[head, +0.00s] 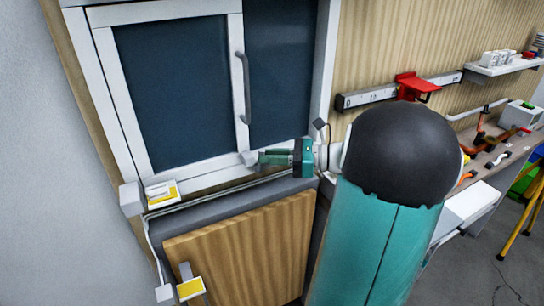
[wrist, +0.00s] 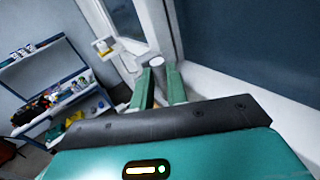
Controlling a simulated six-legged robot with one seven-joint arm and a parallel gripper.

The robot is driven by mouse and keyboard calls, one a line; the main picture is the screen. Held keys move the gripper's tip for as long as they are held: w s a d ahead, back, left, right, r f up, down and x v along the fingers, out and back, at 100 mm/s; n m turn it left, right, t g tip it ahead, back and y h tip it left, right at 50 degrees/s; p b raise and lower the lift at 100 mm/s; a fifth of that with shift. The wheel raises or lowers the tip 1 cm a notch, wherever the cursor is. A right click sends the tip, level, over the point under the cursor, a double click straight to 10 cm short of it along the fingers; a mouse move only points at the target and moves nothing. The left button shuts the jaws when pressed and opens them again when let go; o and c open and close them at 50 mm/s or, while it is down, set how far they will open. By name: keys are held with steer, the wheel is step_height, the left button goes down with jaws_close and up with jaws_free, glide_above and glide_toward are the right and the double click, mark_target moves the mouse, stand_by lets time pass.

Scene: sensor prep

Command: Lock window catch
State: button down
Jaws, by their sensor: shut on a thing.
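The window has a white frame (head: 222,12) and dark panes, with a long grey vertical handle (head: 244,88) on the left sash. A small pale grey catch (head: 248,158) sits at the sash's lower right corner. My gripper (head: 261,158) reaches it from the right, its green fingers just above the sill. In the wrist view, my gripper (wrist: 159,76) has its two fingers on either side of a short grey cylindrical piece, which looks like the catch (wrist: 157,63). The fingers are shut on it and hide its lower part. I cannot tell which way the catch is turned.
A yellow-and-white box (head: 162,195) sits at the sill's left end, and another (head: 190,289) is lower down. A wooden panel (head: 245,255) is below the sill. A wall rail with a red bracket (head: 412,86) and a cluttered workbench (head: 490,165) are at right.

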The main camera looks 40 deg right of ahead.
steer(key=shift+a, duration=0.1)
steer(key=c, duration=1.4)
jaws_free()
steer(key=v, duration=1.4)
steer(key=shift+r, duration=0.25)
steer(key=shift+w, duration=0.1)
